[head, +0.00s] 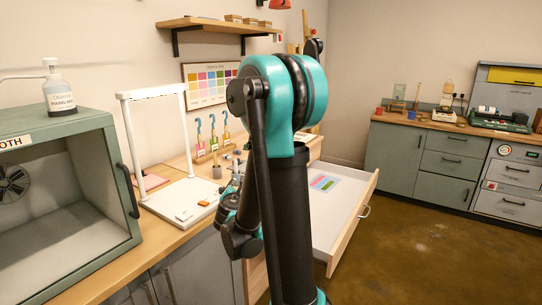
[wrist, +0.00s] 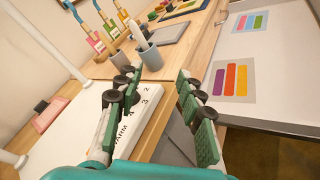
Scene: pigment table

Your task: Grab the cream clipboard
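I cannot pick out a cream clipboard with certainty in either view. My gripper (wrist: 157,82) is open and empty, its two padded fingers wide apart above the wooden table's front edge.
A grey cup with a tool (wrist: 150,55) stands ahead on the table. The brown floor at right is clear.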

